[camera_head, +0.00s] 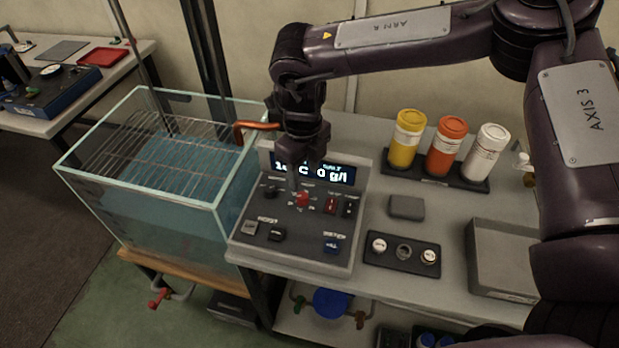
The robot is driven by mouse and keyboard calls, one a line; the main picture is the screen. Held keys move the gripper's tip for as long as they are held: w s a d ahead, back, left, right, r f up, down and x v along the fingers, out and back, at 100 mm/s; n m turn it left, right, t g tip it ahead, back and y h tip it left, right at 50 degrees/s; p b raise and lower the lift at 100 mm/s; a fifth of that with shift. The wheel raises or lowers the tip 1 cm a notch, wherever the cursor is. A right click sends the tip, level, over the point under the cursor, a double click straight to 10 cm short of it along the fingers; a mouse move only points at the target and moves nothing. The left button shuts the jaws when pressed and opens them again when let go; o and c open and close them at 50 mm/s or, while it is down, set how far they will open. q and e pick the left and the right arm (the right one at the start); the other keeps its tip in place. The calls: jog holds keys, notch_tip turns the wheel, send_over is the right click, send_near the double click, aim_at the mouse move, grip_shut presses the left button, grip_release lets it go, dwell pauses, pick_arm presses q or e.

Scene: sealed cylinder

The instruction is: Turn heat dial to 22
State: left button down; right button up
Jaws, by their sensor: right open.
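The grey control panel (314,248) stands on the bench beside the glass tank. Its lit display (335,175) is partly hidden by my gripper; it shows a "C", a "0" and "g/l". A red knob (302,199) with marks around it sits mid-panel; it may be the heat dial, but its label is too small to read. My right gripper (300,182) is open, pointing down just above the red knob; contact cannot be told. My left gripper is out of view.
The water-filled glass tank (217,218) with a wire rack is left of the panel. Yellow (407,140), orange (446,147) and white (486,153) bottles stand at the back right. A grey block (406,208), a dark tray (380,259) and a grey box (502,283) are right.

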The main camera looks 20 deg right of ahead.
aim_at(303, 196)
jog(key=f, duration=0.4)
jog(key=f+p, duration=0.1)
jog(key=f, duration=0.1)
jog(key=shift+s+a, duration=0.15)
jog(key=shift+a, duration=0.1)
jog(key=shift+f, duration=0.5)
jog(key=c, duration=1)
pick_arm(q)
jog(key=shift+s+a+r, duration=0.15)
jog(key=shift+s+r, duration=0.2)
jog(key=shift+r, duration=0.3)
